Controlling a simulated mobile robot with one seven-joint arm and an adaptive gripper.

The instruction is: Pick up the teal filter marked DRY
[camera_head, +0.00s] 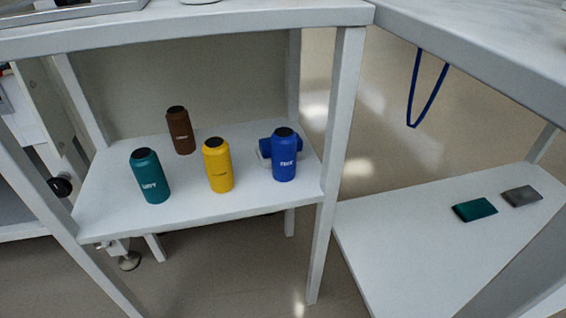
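A teal cylinder (149,176) with a dark top and white lettering stands upright at the front left of a white lower shelf. Its lettering is too small to read surely. A yellow cylinder (218,166) stands to its right, and a brown cylinder (180,131) stands behind, between the two. A blue cylinder (284,156) with white lettering stands at the right end of the shelf. My gripper is not in view.
The shelf (185,215) lies under a white tabletop (230,20), with legs at its corners. Another blue item (265,146) lies behind the blue cylinder. On the right-hand low shelf (400,240) lie a flat teal item (475,209) and a grey one (522,196). A blue loop (413,100) hangs above.

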